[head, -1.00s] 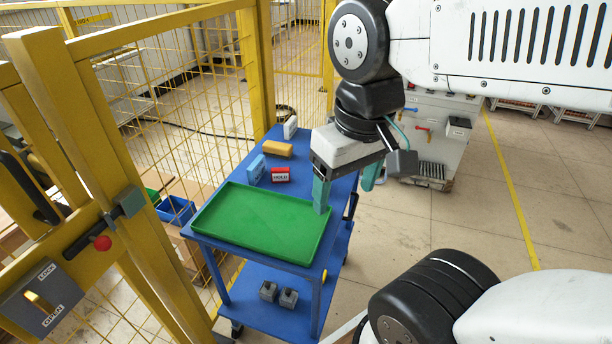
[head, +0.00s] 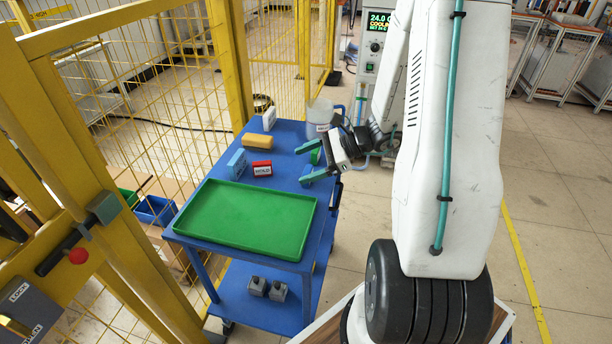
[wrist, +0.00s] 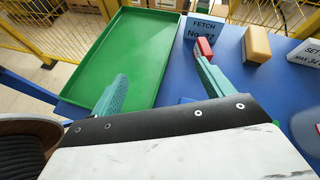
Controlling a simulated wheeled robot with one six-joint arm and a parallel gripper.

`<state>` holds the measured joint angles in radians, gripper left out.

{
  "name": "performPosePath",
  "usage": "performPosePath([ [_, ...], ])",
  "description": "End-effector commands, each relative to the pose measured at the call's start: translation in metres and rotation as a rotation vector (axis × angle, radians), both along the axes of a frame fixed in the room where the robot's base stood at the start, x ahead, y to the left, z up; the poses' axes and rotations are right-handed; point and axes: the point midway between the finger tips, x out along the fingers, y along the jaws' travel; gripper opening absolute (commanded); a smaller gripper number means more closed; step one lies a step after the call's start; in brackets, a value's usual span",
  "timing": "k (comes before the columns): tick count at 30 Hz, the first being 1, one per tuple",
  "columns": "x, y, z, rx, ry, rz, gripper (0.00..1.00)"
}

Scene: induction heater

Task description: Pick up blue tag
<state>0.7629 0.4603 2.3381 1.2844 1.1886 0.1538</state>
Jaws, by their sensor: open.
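The blue tag (head: 237,163) is a light blue block standing upright on the blue cart top, behind the green tray. In the wrist view it (wrist: 207,32) shows the lettering "FETCH No. 27", partly covered by a red tag. My gripper (head: 303,164) is at the cart's right side, fingers spread and pointing left toward the tags. Nothing is between its teal fingers, which also show in the wrist view (wrist: 160,75). The blue tag is apart from the gripper, beyond the red tag.
The red tag (head: 262,169) stands between the gripper and the blue tag. A yellow block (head: 258,140), a white block (head: 270,119) and a translucent container (head: 319,117) stand farther back. The green tray (head: 245,220) is empty. Yellow fencing (head: 180,90) runs along the left.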

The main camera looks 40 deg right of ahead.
Motion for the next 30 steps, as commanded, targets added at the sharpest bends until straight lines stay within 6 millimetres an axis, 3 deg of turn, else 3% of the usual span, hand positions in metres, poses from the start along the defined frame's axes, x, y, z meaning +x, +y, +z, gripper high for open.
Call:
performPosePath([
  [1,0.001,-0.020,-0.020,0.052,0.031,-0.096,0.80],
  [3,0.002,-0.039,-0.039,0.102,0.057,-0.198,0.80],
  [10,0.002,-0.069,-0.070,0.175,0.095,-0.356,0.80],
  [30,0.060,-0.028,-0.095,0.181,0.098,-0.367,0.80],
])
